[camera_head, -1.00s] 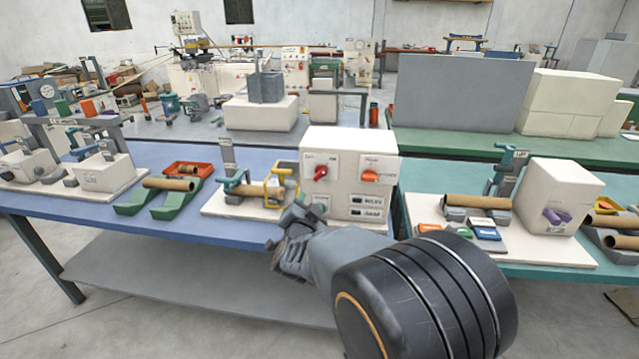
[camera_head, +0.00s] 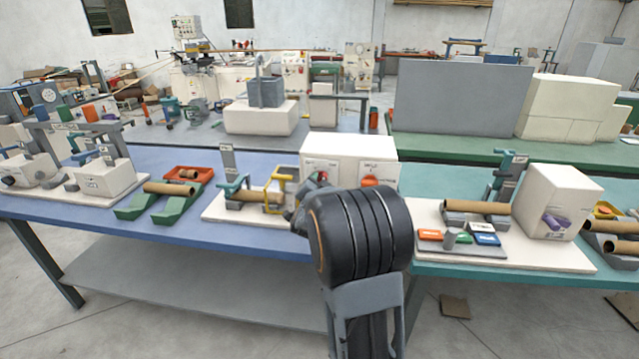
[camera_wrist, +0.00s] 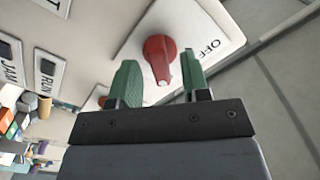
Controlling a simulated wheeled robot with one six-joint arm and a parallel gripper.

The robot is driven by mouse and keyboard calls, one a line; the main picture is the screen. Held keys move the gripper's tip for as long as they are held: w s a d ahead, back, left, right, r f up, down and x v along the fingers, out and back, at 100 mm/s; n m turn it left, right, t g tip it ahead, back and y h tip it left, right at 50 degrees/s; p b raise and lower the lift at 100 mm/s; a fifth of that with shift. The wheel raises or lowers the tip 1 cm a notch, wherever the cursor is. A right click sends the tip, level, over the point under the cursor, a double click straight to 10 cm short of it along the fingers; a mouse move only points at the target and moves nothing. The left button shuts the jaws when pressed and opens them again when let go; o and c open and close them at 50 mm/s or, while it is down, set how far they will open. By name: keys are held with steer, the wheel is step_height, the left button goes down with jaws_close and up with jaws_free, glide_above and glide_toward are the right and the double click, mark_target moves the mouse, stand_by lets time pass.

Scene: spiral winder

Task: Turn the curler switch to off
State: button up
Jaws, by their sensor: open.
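A red rotary knob (camera_wrist: 158,55) is on a cream panel plate marked OFF (camera_wrist: 209,48) in the wrist view. Its white-tipped pointer points down in that view, between my fingertips, not at OFF. My gripper (camera_wrist: 160,84) is open, with one green finger on each side of the knob; I cannot tell whether either touches it. In the head view the white control box (camera_head: 345,148) stands on the blue table.
An orange knob (camera_head: 370,181) is right of the red one on the box. A yellow clamp (camera_head: 277,185) and a cardboard tube (camera_head: 250,195) are close on the left. A teal table (camera_head: 500,264) with another machine is on the right. JAM and RUN labels show in the wrist view.

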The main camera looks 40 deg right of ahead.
steer(key=shift+w+d, duration=0.15)
steer(key=shift+c, duration=0.3)
jaws_close()
stand_by(0.3)
steer(key=shift+n+p, duration=0.7)
steer(key=shift+n, duration=7.2)
